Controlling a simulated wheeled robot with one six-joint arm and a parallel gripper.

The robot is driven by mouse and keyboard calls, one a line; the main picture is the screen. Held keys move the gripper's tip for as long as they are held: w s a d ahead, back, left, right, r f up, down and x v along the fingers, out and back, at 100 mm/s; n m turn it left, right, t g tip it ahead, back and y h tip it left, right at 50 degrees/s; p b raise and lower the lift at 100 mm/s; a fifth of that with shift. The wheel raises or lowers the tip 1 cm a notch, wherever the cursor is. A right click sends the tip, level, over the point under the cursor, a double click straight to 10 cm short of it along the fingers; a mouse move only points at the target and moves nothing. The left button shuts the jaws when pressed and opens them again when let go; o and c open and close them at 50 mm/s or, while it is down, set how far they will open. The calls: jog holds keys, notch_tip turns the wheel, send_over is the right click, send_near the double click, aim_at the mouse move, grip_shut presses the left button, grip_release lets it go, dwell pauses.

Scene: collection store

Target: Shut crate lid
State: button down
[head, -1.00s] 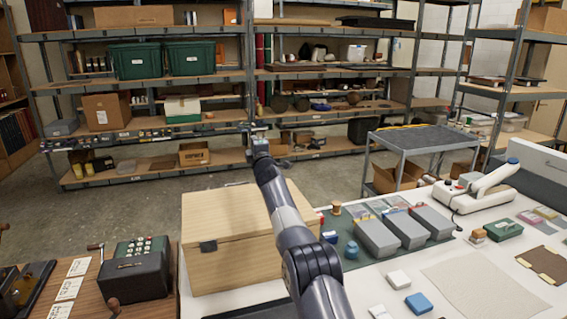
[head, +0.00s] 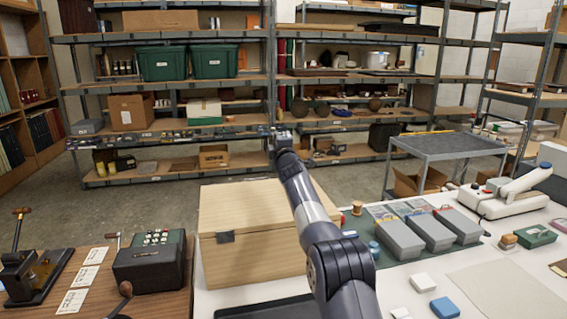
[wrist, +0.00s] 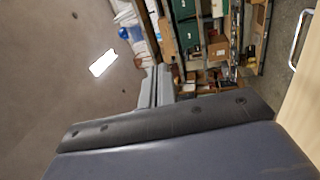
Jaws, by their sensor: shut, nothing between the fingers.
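The crate (head: 255,268) is a pale wooden box on the white table, left of my arm. Its lid (head: 240,205) lies flat on top, with a thin seam below it and a dark clasp (head: 225,237) on the front. The lid looks down on the box; my arm hides its right part. My gripper (head: 281,135) is small in the head view, beyond and above the crate's far edge, shut and empty. It appears apart from the lid. In the wrist view a pale wooden surface shows at the right edge; I cannot tell whether it is the lid.
Grey boxes (head: 398,238) stand on a green mat right of my arm. A black adding machine (head: 150,268) sits on the brown table at left. A grey cart (head: 450,146) stands behind the white table. Loaded shelves line the back, with open floor before them.

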jog(key=b+v, duration=0.8)
jog(key=b, duration=0.1)
dwell(0.5)
jog(key=p+x, duration=0.9)
jog(key=p, duration=0.3)
jog(key=shift+w+r, duration=0.1)
dwell(0.7)
